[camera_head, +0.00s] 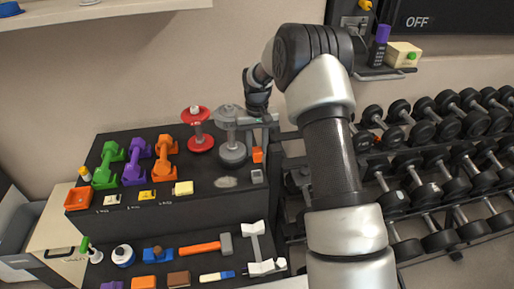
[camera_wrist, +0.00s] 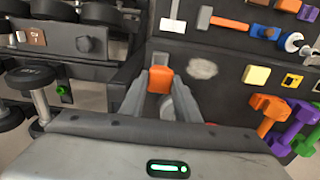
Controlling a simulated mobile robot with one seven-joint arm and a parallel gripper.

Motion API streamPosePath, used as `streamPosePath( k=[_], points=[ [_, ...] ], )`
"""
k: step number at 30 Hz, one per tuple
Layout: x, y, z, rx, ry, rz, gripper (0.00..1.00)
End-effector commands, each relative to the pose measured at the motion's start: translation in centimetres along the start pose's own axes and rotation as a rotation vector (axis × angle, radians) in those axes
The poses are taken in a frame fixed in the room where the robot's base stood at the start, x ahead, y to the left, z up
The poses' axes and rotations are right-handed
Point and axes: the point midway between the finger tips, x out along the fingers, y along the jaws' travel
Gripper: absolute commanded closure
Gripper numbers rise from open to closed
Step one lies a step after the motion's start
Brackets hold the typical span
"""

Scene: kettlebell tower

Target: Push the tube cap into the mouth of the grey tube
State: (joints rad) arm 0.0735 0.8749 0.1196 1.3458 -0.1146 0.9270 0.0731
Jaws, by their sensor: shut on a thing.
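An orange block-like piece (camera_head: 257,155), which looks like the tube cap, is between my gripper's fingertips. It shows in the wrist view (camera_wrist: 160,79) with one finger on each side. My gripper (camera_head: 260,132) is shut on it at the right end of the black upper shelf. A small grey piece (camera_head: 257,176), possibly the grey tube, stands just in front of the orange piece. In the wrist view a grey piece (camera_wrist: 160,58) shows right beyond it. I cannot see its mouth or tell whether the two touch.
A grey kettlebell-like weight (camera_head: 232,153) stands close left of my gripper, with a red one (camera_head: 199,143) beyond. Green, purple and orange dumbbells stand farther left. A hammer (camera_head: 205,246) lies on the lower shelf. A dumbbell rack (camera_head: 440,165) fills the right.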

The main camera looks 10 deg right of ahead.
Motion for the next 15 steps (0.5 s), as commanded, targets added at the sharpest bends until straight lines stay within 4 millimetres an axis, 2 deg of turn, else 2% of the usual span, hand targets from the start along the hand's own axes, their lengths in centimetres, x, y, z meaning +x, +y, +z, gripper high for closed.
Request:
streamPosePath(
  k=[15],
  points=[
    [4.9, 0.0, 0.0, 0.000, 0.000, 0.001, 0.98]
  ],
)
